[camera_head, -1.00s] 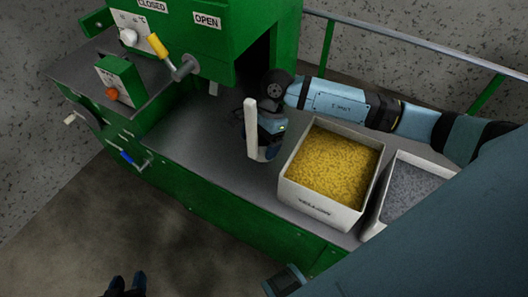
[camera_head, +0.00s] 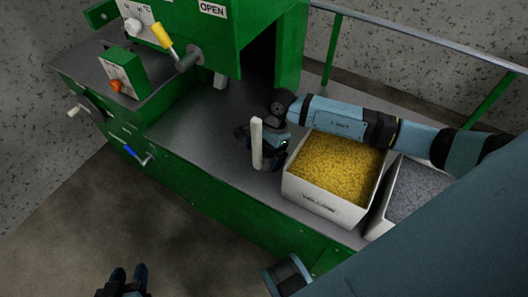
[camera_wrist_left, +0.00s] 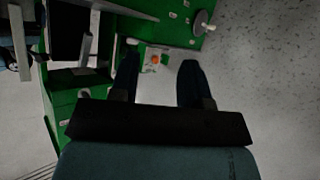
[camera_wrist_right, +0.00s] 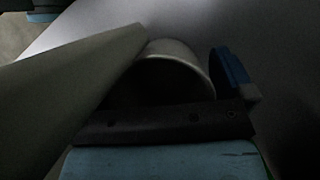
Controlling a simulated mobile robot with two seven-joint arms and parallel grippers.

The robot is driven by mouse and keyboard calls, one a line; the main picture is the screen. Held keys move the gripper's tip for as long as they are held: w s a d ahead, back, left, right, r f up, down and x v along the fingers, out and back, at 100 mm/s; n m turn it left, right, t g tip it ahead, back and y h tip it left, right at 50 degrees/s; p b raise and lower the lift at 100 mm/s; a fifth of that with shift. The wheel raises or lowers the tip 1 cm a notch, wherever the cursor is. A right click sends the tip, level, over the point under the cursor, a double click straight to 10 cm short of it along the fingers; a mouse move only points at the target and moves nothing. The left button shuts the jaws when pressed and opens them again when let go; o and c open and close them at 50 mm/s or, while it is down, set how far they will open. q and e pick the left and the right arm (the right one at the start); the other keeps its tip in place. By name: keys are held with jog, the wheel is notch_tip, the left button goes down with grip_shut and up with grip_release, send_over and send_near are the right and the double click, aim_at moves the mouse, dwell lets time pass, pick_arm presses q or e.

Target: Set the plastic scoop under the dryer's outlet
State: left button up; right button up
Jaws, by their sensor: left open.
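The off-white plastic scoop (camera_head: 256,145) stands upright, seen nearly edge-on, just above or on the grey bench left of the yellow bin. My right gripper (camera_head: 268,152) is shut on it. In the right wrist view the scoop (camera_wrist_right: 60,88) fills the left side and hides one finger; a blue finger shows at its right. The dryer is the green machine (camera_head: 200,52). My left gripper (camera_head: 127,277) is open and empty over the floor at bottom left.
A white bin of yellow granules (camera_head: 325,205) stands right of the scoop, with a bin of grey granules (camera_head: 415,195) beside it. The grey bench (camera_head: 190,130) is clear left of the scoop. A yellow-handled lever (camera_head: 162,36) juts from the dryer. A rail (camera_head: 420,40) runs behind.

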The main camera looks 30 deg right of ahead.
jog(key=shift+r, duration=0.3)
pick_arm(q)
jog(key=shift+s+a+p, duration=0.1)
jog(key=shift+a+p, duration=0.1)
jog(key=shift+p, duration=0.65)
pick_arm(e)
jog(key=v, duration=1.2)
pick_arm(q)
jog(key=shift+d+r, duration=0.1)
